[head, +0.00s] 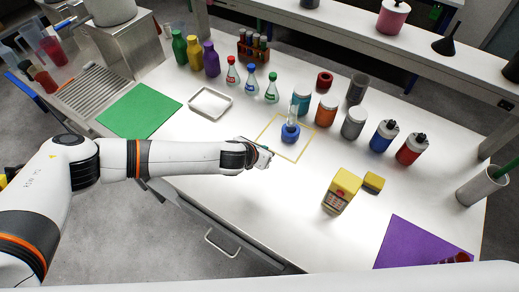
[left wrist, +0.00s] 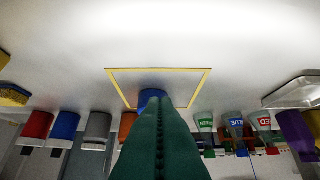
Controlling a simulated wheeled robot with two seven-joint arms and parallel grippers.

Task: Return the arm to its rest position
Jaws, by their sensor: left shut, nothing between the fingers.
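My left arm reaches in from the left in the head view. Its gripper (head: 265,152) is near the left edge of a yellow square outline (head: 305,152) on the white table. In the left wrist view the gripper (left wrist: 160,100) shows two dark green fingers pressed together with nothing between them. A blue holder (head: 289,133) with a clear glass piece upright in it stands inside the outline, apart from and beyond the fingertips. In the left wrist view the fingers partly hide the blue holder (left wrist: 150,95). My right gripper is not seen.
Several bottles and flasks (head: 250,82) stand behind the outline, with an orange jar (head: 326,112) to its right. A metal tray (head: 210,102) and green mat (head: 140,110) lie left. A yellow device (head: 342,190) and purple mat (head: 415,245) are right. The front middle table is clear.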

